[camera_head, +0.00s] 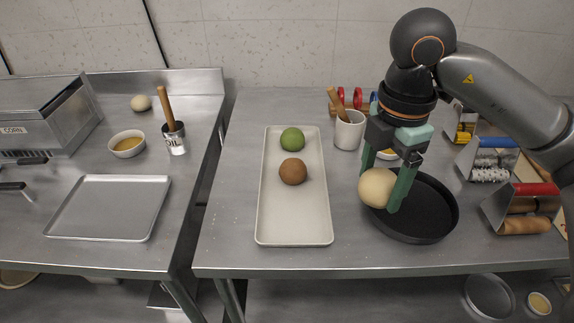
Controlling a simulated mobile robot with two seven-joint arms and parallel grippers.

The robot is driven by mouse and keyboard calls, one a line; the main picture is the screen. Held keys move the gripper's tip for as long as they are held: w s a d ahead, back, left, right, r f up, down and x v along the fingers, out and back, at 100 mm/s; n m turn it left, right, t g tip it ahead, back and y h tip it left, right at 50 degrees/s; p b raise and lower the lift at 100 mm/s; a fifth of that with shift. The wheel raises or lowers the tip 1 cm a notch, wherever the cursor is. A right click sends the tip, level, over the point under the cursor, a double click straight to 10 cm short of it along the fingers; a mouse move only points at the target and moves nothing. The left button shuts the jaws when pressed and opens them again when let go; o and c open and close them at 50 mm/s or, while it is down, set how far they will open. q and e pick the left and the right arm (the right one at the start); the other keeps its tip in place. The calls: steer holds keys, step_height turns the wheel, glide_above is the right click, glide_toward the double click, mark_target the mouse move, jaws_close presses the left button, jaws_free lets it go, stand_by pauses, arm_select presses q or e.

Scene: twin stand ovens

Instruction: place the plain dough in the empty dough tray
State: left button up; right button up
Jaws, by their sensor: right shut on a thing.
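A plain pale dough ball (376,188) is held between the green fingers of my right gripper (394,196), over the left part of a round black pan (432,214). I cannot tell whether the ball touches the pan. A long light tray (294,222) to the left holds a green dough ball (292,139) and a brown dough ball (293,171); its near end is bare. A flat metal tray (110,208) on the left table is empty. Another pale ball (141,103) lies at the back of the left table. My left gripper is not in view.
A white cup (349,130) with a wooden-handled tool stands behind the pan. Scoop-like metal holders (490,160) line the right side. A gap separates the tables.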

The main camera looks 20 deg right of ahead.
steer(key=w+a+f, duration=0.3)
steer(key=w+a, duration=0.2)
steer(key=a, duration=0.1)
glide_above(294, 220)
steer(key=d, duration=0.1)
steer(key=f, duration=0.5)
steer(key=shift+s+f+p, duration=0.25)
steer(key=shift+s+p, duration=0.05)
steer(key=shift+s, duration=0.05)
steer(key=shift+w+a+f, duration=0.25)
steer(key=shift+f, duration=0.1)
steer(key=f, duration=0.3)
steer(key=shift+w+a+p, duration=0.15)
steer(key=shift+a+p, duration=0.1)
steer(key=shift+p, duration=0.05)
steer(key=shift+f, duration=0.4)
steer(key=shift+f, duration=0.2)
steer(key=o, duration=0.8)
steer(key=shift+o, duration=0.2)
